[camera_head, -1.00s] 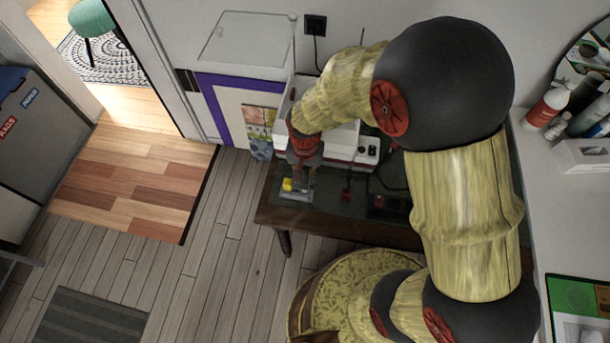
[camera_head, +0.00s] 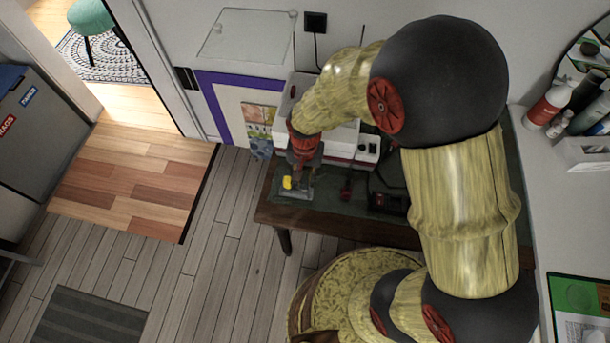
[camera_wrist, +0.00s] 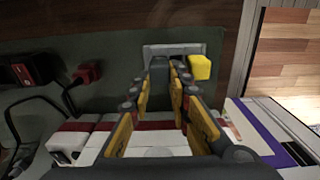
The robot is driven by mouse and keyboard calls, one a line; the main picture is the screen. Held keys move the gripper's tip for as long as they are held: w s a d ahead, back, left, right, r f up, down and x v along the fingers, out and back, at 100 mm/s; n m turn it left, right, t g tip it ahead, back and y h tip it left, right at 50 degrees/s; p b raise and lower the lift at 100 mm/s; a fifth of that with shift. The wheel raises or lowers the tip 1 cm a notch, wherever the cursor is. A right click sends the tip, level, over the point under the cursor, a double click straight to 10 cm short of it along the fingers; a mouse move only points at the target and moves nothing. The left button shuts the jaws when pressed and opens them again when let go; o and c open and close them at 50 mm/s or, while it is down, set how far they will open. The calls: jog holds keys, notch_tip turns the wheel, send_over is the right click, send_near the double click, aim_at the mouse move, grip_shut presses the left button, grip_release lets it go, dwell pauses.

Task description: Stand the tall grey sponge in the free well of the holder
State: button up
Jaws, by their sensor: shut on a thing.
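My gripper (camera_wrist: 168,72) points down over the holder and is shut on the grey sponge (camera_wrist: 160,66), which shows as a dark grey block between the fingertips. In the head view my gripper (camera_head: 300,176) is just above the holder (camera_head: 305,194) at the table's left end. In the wrist view the pale grey holder (camera_wrist: 180,48) lies beyond the fingertips, with a yellow block (camera_wrist: 200,67) at its right side. The yellow block also shows in the head view (camera_head: 288,182). The sponge's lower end is hidden, so I cannot tell how far it is inside a well.
The holder stands on a dark green table top (camera_head: 335,208). A white and red machine (camera_head: 364,150) is behind my gripper. A red plug (camera_wrist: 87,73) and a black cable lie left of the holder in the wrist view. Open floor lies beyond the table's left edge.

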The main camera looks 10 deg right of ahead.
jog(key=shift+f, duration=0.55)
dwell(0.4)
jog(key=o, duration=0.8)
jog(key=shift+r, duration=0.1)
jog(key=shift+r+p, duration=2.55)
jog(key=shift+r, duration=0.9)
